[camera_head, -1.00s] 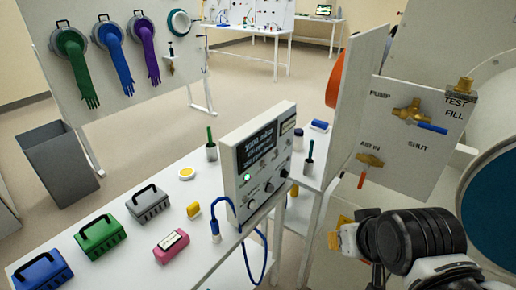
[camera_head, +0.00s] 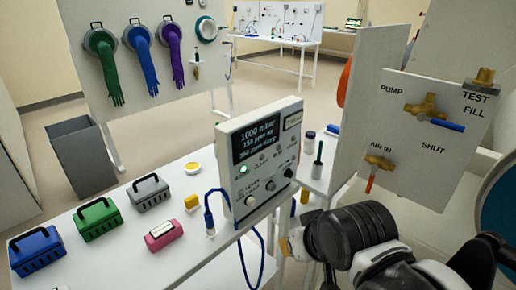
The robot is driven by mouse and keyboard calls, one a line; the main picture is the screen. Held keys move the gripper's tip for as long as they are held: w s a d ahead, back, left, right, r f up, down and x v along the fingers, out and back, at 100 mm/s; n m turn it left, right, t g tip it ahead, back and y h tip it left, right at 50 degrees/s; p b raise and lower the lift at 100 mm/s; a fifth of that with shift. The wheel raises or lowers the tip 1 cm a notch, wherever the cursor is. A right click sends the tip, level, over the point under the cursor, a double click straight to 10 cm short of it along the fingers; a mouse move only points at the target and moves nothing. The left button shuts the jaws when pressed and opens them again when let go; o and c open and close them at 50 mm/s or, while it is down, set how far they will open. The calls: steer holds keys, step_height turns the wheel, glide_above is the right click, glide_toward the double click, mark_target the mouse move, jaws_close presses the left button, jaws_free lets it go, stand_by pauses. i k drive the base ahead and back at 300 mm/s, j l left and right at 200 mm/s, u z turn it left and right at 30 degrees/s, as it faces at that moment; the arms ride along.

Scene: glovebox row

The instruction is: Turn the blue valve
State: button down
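The blue valve is a brass valve body with a blue lever handle (camera_head: 447,125) on the upright white panel (camera_head: 415,165) at the right, between the labels PUMP and FILL. The lever points right, slightly down. Nothing of mine touches it. My arm lies at the lower right, below the panel, with its end (camera_head: 290,247) pointing left, well away from the lever. The fingers of my gripper cannot be made out, so its opening and contents are unclear.
A brass valve with an orange-red lever (camera_head: 370,184), by the AIR IN label, sits lower on the panel. A white control box (camera_head: 265,155) stands on the white table (camera_head: 110,275) with blue, green and grey boxes. A grey bin (camera_head: 85,160) stands at the left.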

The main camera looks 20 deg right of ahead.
mark_target(421, 117)
steer(key=z, duration=0.5)
steer(key=k+l+z, duration=0.1)
steer(key=z, duration=0.4)
steer(key=l+z, duration=0.15)
steer(key=z, duration=0.35)
steer(key=l+z, duration=0.1)
steer(key=z, duration=0.4)
steer(key=l+z, duration=0.1)
steer(key=z, duration=0.4)
steer(key=u, duration=1.45)
